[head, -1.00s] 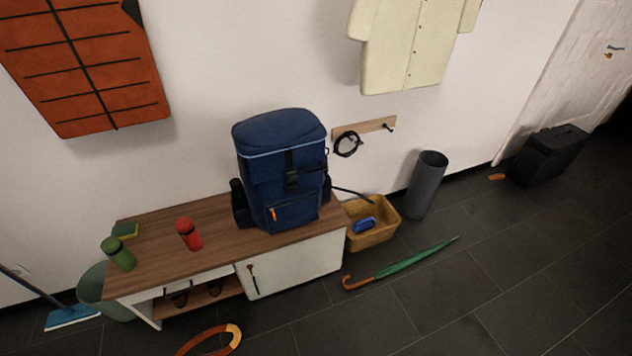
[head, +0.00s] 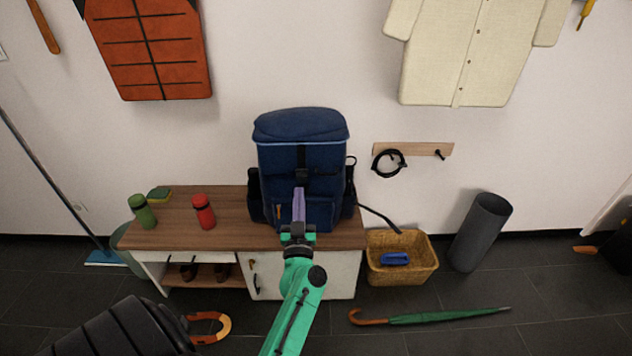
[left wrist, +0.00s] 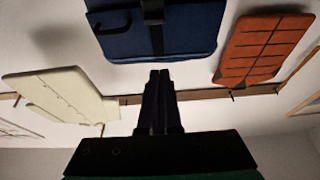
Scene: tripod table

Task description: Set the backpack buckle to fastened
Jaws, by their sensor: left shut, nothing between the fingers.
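The blue backpack (head: 325,160) stands upright on the wooden-topped bench (head: 170,228) against the wall. A black strap with a dark buckle (head: 302,175) runs down its front; I cannot tell whether the buckle is fastened. My left gripper (head: 299,192) is shut and empty, its purple fingers pointing up in front of the backpack just below the buckle. They hide part of the lower front. In the left wrist view the shut fingers (left wrist: 159,74) point toward the backpack (left wrist: 195,30), with the strap and buckle (left wrist: 153,14) at the top edge.
A red bottle (head: 204,213) and a green bottle (head: 142,212) stand left of the backpack. A wicker basket (head: 400,243) and a grey bin (head: 481,230) stand to the right.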

